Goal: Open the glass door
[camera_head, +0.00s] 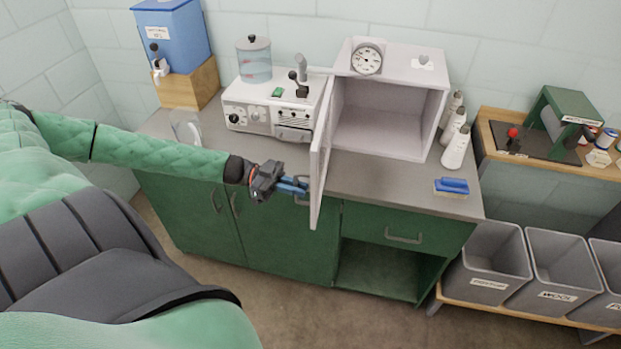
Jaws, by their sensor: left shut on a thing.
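The glass door (321,150) belongs to a pale cabinet (405,70) on the grey counter. The door is swung out from the cabinet's left side, well open, and I see it nearly edge-on. The cabinet's inside shows empty. My left gripper (300,186) is at the left side of the door near its lower outer edge. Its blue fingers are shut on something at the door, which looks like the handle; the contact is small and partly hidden. My right gripper is not in view.
White bottles (455,145) and a blue brush (452,186) sit right of the cabinet. Grey bins (490,265) stand at lower right. The counter front (385,185) is clear.

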